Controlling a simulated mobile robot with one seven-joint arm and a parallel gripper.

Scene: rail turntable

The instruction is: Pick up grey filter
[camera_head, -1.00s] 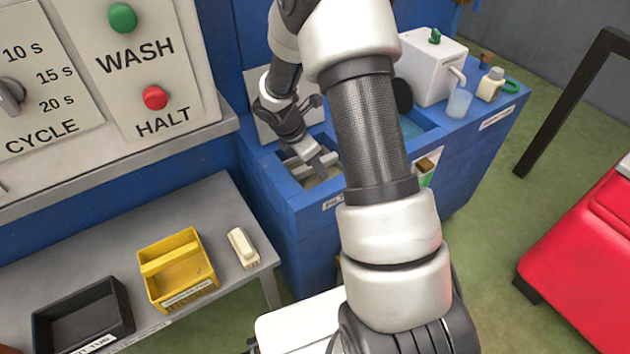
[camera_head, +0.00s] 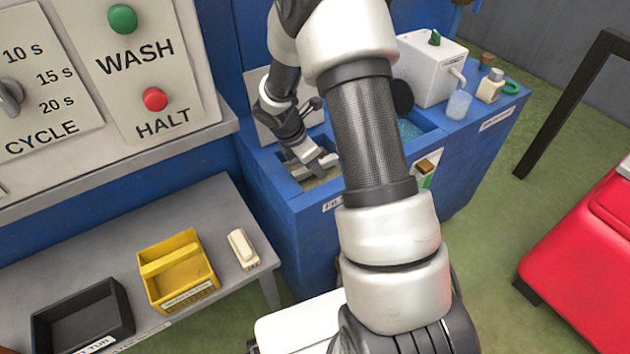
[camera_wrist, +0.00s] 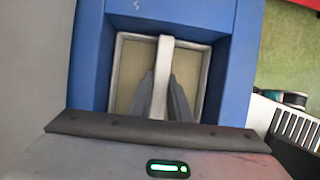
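The grey filter shows in the wrist view as a light grey square frame with a beige panel (camera_wrist: 133,75) and a raised grey bar (camera_wrist: 164,62) across its middle. It sits inside a blue-walled well. My gripper (camera_wrist: 161,85) reaches into the well, with one dark finger on each side of the bar, close to it. Whether the fingers press on the bar I cannot tell. In the head view my gripper (camera_head: 316,166) is down at the left well of the blue bench, and the filter there (camera_head: 318,181) is mostly hidden by it.
The blue bench (camera_head: 300,215) also holds a water basin (camera_head: 408,130), a white box (camera_head: 430,68), a cup (camera_head: 458,104) and a small bottle (camera_head: 491,85). A grey shelf (camera_head: 215,205) at left carries a yellow tray (camera_head: 180,270), a black tub (camera_head: 84,317) and a cream block (camera_head: 243,249).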

